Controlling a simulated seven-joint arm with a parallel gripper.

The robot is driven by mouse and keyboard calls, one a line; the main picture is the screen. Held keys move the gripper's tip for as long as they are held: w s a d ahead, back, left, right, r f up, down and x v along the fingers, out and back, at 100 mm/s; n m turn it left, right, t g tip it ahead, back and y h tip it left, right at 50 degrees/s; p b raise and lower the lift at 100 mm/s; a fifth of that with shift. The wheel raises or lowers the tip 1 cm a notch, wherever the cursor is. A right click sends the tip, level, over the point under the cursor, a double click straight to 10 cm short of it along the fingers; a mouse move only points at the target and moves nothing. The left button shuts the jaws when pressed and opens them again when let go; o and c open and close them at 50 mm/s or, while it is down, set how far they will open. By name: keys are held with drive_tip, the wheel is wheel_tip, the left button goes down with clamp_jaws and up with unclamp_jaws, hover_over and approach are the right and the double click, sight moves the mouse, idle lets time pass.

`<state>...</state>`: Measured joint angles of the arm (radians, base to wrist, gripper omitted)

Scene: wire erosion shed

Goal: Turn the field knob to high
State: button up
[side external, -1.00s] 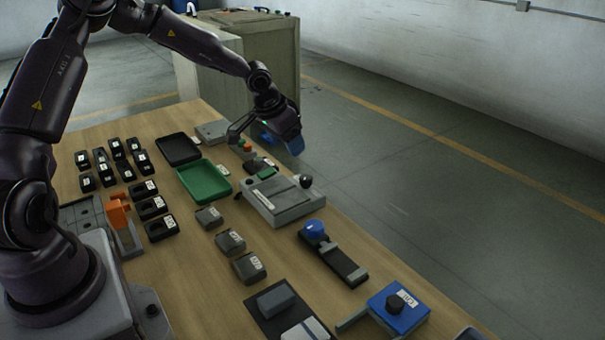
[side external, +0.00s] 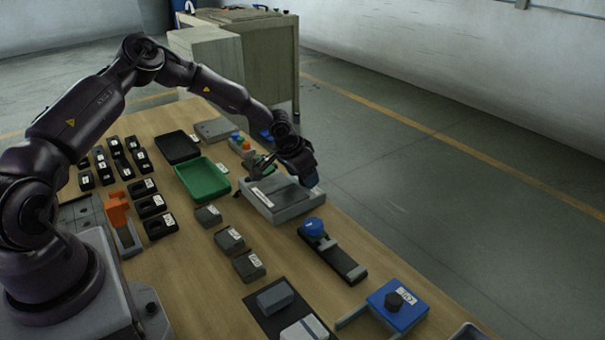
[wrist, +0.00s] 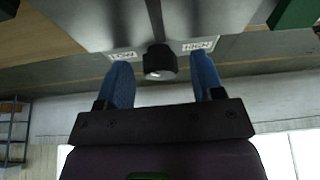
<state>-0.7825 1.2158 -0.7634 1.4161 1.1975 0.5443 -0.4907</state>
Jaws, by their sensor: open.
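The black field knob (wrist: 160,62) sits on the edge of a light grey unit in the wrist view, between a LOW label (wrist: 123,55) on the left and a HIGH label (wrist: 200,44) on the right. It bears a small pale mark; which setting this points to I cannot tell. My gripper (wrist: 160,70) is open, with one blue finger on each side of the knob and visible gaps between. In the side view my gripper (side external: 311,180) is at the far right end of the grey unit (side external: 283,212) and hides the knob.
A slider block with a blue ball knob (side external: 313,226) stands nearer the camera, then a blue box with a black dial (side external: 398,306). A green tray (side external: 203,179) and small labelled blocks (side external: 229,240) lie to the left. Coloured buttons (side external: 240,142) stand behind the unit.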

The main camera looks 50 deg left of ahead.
drive_tip(key=shift+c, duration=0.3)
drive_tip(key=c, duration=0.9)
drive_tip(key=shift+o, duration=0.2)
drive_tip(key=shift+a+m+h, duration=0.1)
drive_tip(key=shift+m+h, duration=0.5)
drive_tip(key=shift+m, duration=0.9)
drive_tip(key=o, duration=0.9)
drive_tip(key=shift+r, duration=0.1)
drive_tip(key=v, duration=1.3)
drive_tip(key=shift+w, duration=0.15)
